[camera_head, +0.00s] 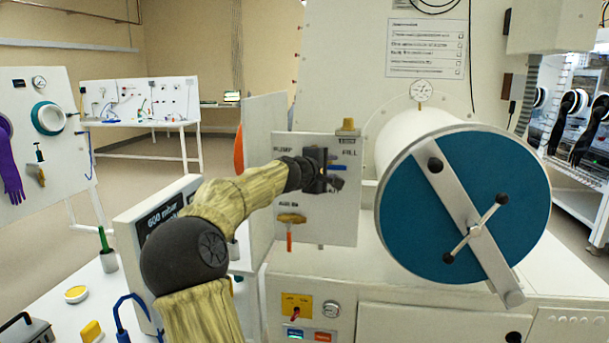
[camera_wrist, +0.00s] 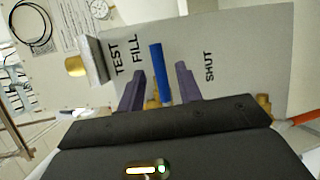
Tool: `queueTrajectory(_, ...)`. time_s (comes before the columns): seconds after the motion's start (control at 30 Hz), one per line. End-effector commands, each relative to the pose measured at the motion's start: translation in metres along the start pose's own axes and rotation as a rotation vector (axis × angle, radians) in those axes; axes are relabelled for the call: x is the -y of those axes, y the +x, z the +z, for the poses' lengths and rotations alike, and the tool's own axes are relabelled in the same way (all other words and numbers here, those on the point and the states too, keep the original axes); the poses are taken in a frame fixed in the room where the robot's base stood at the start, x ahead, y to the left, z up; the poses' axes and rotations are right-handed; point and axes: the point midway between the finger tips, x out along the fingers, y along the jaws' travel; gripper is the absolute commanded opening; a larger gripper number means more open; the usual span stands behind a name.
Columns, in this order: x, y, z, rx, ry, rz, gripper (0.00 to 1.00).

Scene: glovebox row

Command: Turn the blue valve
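The blue valve handle (camera_wrist: 160,74) stands between the two fingers of my gripper (camera_wrist: 159,90) in the wrist view. Gaps show on both sides of the handle, so the fingers are open around it and not pressed on it. The handle sits on a brass body on a grey panel (camera_wrist: 245,50) with the words TEST, FILL and SHUT. The gripper and wrist hide part of the valve and the lettering there.
An orange-handled valve (camera_head: 289,232) hangs below on the same panel, and a brass knob (camera_head: 348,124) is on top. A large teal round door (camera_head: 470,205) with a crossbar juts out to the right. A display box (camera_head: 160,215) stands at left.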

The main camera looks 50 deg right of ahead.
Motion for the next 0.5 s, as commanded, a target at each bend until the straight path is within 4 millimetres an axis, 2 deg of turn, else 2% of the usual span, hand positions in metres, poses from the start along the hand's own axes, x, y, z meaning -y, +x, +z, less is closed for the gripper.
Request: queueTrajectory(0.5, 0.002, -0.063, -0.001, -0.004, 0.001, 0.0, 0.35)
